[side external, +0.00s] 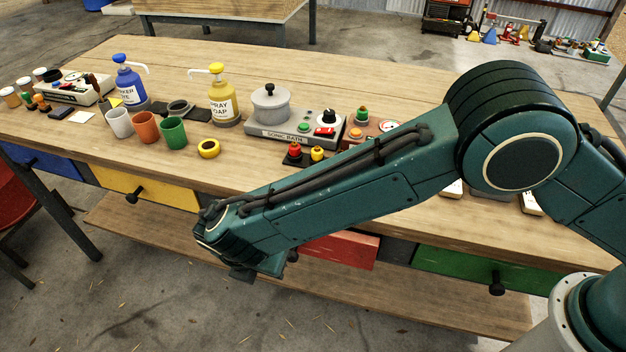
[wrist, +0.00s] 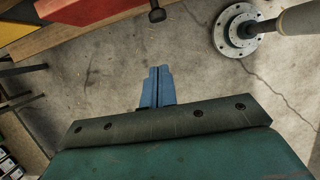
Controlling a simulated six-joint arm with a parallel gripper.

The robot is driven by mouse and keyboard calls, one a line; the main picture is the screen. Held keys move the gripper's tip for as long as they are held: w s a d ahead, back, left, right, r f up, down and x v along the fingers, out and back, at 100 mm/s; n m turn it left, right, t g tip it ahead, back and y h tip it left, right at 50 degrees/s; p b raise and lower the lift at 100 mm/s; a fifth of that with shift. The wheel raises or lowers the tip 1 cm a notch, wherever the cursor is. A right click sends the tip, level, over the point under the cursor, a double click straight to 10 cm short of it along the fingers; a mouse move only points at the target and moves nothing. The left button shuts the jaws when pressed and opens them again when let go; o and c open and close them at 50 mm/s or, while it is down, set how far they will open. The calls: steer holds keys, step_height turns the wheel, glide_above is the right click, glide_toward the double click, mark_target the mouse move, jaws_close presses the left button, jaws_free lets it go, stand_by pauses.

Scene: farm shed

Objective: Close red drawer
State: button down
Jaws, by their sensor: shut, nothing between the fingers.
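The red drawer (side external: 345,249) is under the front edge of the workbench, partly hidden behind my arm. It seems to stand a little out from the bench front, but how far is hard to tell. Its dark knob (side external: 292,255) shows just beside my gripper (side external: 258,274). In the wrist view the red drawer (wrist: 92,10) is at the top, with the black knob (wrist: 157,13) at its right end. My gripper's blue fingers (wrist: 158,72) are together and empty, pointing toward the knob and apart from it in that view.
A yellow drawer (side external: 140,188) and a blue drawer (side external: 45,160) are to the left, a green drawer (side external: 480,272) to the right. A lower wooden shelf (side external: 420,305) runs beneath. Cups, bottles and a sonic bath (side external: 290,115) stand on the benchtop.

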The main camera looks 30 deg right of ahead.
steer(key=shift+s+a+f+t, duration=0.3)
steer(key=shift+s+a, duration=0.35)
steer(key=shift+s, duration=0.2)
steer(key=shift+f, duration=0.1)
steer(key=w+d+f, duration=0.5)
steer(key=d+f, duration=0.1)
steer(key=f, duration=0.2)
steer(key=shift+f, duration=0.35)
steer(key=shift+w, duration=0.2)
steer(key=shift+w+d, duration=1.55)
steer(key=shift+d, duration=0.1)
